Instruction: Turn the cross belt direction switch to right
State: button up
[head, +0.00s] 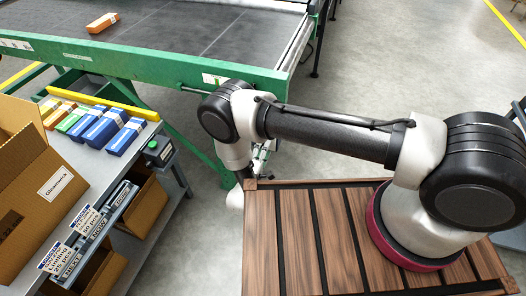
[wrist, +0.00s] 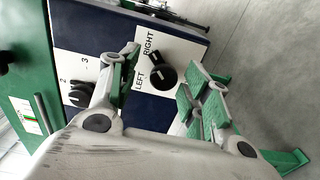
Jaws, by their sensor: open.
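The direction switch (wrist: 163,76) is a round black knob on a white label plate. The words LEFT and RIGHT are printed beside it. In the wrist view it shows between the two fingers of my gripper (wrist: 160,82), beyond their tips. The fingers are spread, with green pads and nothing between them in their grip. I cannot tell for sure which word the knob points to. In the head view my gripper and the switch are mostly hidden behind my arm, beside the green machine frame.
A second black knob (wrist: 80,94) with numbers sits left of the direction switch on the same dark blue panel (wrist: 85,28). In the head view, a shelf (head: 125,165) with blue boxes (head: 102,130) and a carton (head: 40,180) stand at left. The conveyor belt (head: 190,30) lies behind.

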notch_tip(320, 180, up, 10)
jog(key=shift+f, duration=0.25)
jog(key=shift+f, duration=0.1)
